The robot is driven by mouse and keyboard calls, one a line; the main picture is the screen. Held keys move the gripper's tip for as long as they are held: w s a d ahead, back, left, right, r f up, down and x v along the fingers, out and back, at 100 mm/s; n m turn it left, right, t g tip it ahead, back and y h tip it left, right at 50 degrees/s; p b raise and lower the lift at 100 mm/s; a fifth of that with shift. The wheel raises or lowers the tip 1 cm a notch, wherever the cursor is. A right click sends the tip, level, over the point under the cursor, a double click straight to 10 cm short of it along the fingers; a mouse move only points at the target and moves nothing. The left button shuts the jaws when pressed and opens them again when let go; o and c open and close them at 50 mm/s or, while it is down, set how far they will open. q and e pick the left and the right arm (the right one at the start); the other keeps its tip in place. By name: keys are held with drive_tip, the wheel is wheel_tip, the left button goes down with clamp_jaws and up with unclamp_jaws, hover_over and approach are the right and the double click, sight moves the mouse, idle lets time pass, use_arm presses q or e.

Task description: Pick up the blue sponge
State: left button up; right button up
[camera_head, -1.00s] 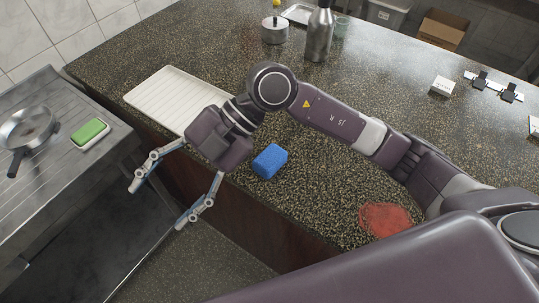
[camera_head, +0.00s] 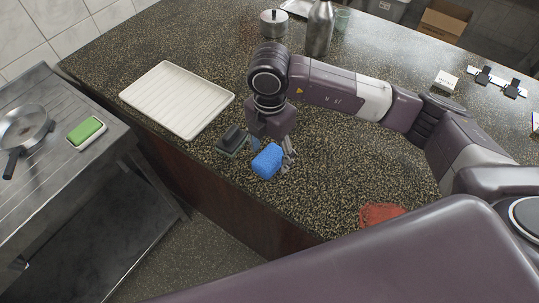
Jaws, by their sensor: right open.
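The blue sponge (camera_head: 267,162) lies on the speckled dark countertop near its front edge. My right gripper (camera_head: 274,148) points down just behind the sponge and is open. One finger shows to the right of the sponge and part of the other shows at its upper left. The sponge hides part of the fingers, so I cannot tell whether they touch it. My left gripper is not in view.
A dark object on a small base (camera_head: 232,141) stands close left of the sponge. A white ribbed tray (camera_head: 177,99) lies further left. A red patch (camera_head: 381,214) is at right. A metal bottle (camera_head: 319,28) and pot (camera_head: 273,23) stand behind. A green sponge (camera_head: 85,130) lies on the steel table.

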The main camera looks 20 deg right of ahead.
drive_tip(key=shift+a+f, duration=0.1)
drive_tip(key=shift+f, duration=0.8)
drive_tip(key=shift+c, duration=0.3)
drive_tip(key=c, duration=1)
wheel_tip(320, 180, up, 11)
drive_tip(key=b, duration=0.3)
wheel_tip(320, 180, up, 9)
hover_over(269, 156)
drive_tip(key=shift+s, duration=0.1)
